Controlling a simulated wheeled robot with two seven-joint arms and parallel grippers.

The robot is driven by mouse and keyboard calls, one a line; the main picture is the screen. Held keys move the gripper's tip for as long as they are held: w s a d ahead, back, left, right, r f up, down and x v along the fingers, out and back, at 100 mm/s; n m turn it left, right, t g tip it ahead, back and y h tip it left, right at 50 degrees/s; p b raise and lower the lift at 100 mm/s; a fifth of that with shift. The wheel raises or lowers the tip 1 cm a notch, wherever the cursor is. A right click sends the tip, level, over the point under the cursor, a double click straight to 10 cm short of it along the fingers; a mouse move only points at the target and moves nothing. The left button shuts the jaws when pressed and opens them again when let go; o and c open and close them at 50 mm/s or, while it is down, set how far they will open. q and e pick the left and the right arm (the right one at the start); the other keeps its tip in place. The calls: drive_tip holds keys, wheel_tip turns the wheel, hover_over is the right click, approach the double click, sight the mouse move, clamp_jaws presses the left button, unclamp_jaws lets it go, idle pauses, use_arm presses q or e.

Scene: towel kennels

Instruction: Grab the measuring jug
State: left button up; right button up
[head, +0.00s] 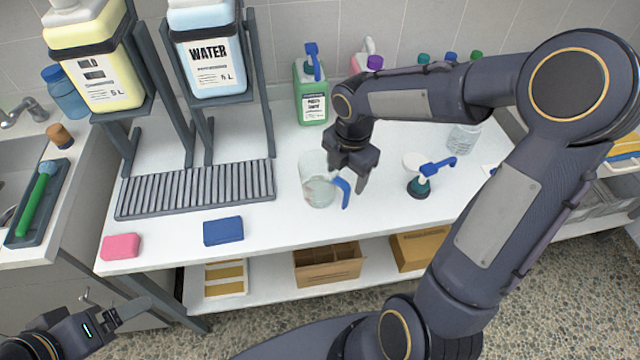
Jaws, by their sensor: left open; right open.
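The measuring jug (317,188) is a clear jug with a blue handle, standing upright on the white counter in the middle of the head view. My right gripper (347,180) points down just right of the jug, close to its blue handle. It is open, and its fingers partly overlap the jug's right side in the picture, so I cannot tell whether they touch it. My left gripper (122,312) is open and empty at the lower left, below the counter's front edge and away from the jug.
A blue sponge (223,231) and a pink sponge (120,246) lie near the front edge. A grey drain rack (197,190) is left of the jug. A green bottle (311,92) stands behind it, and a blue-nozzled pump bottle (420,187) stands to the right.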

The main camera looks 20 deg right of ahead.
sight(343, 182)
drive_tip(key=f, duration=0.4)
drive_tip(key=shift+w+a+f, duration=0.2)
drive_tip(key=shift+f, duration=0.05)
drive_tip(key=c, duration=1.4)
drive_tip(key=shift+r, duration=0.1)
